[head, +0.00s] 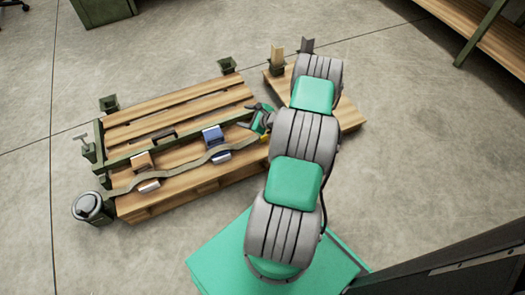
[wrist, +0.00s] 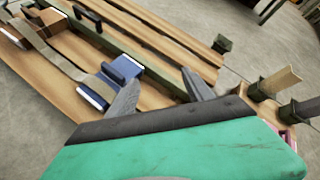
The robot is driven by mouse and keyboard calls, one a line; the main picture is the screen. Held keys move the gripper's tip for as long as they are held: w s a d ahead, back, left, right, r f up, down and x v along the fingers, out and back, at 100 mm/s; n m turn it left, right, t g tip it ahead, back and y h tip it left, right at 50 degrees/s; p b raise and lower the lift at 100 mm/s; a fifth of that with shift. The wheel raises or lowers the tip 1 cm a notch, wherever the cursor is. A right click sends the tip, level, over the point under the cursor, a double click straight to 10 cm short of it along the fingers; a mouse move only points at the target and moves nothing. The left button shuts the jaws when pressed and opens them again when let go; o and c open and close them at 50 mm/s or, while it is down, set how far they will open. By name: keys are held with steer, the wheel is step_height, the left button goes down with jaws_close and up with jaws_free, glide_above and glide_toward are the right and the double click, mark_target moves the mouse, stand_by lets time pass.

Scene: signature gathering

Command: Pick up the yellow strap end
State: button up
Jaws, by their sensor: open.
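A small yellow patch (head: 265,138), which looks like the yellow strap end, shows just below my gripper in the head view, partly covered by my arm. An olive-brown strap (head: 180,170) runs from it in waves along the pallet's front side. My gripper (head: 248,116) is open over the right end of the pallet, its fingers pointing left, slightly above the yellow patch in the picture. In the wrist view, my two dark fingers (wrist: 162,84) stand apart with nothing visible between them. The yellow end cannot be made out there; the strap (wrist: 50,50) shows at upper left.
The wooden pallet (head: 200,102) carries a blue block (head: 213,137), a tan block (head: 142,162) and a long green bar (head: 190,140) with a black handle. Olive sockets stand around it.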

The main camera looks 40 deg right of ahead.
mark_target(265, 137)
steer(key=s+d+f+m+h+b, duration=0.1)
steer(key=s+d+f+m, duration=0.1)
steer(key=f, duration=0.3)
steer(key=s+d+f+m+t+h+b, duration=0.1)
steer(key=s+f+m, duration=0.1)
steer(key=f+m, duration=0.2)
steer(key=s+d+f+m+h+b, duration=0.1)
steer(key=s+d+f+m, duration=0.1)
steer(key=f, duration=0.3)
steer(key=shift+s+d+f+m+t+h+b, duration=0.3)
steer(key=shift+s+f+m+h, duration=0.05)
steer(key=shift+m+h, duration=0.05)
steer(key=shift+d+f+m, duration=0.15)
steer(key=shift+f+m, duration=0.15)
steer(key=b+x, duration=0.3)
steer(key=x, duration=0.3)
steer(key=shift+w+f+b, duration=0.2)
steer(key=shift+w+b, duration=0.1)
steer(key=shift+b, duration=0.05)
steer(key=shift+w, duration=0.35)
steer(key=shift+c, duration=0.4)
jaws_close()
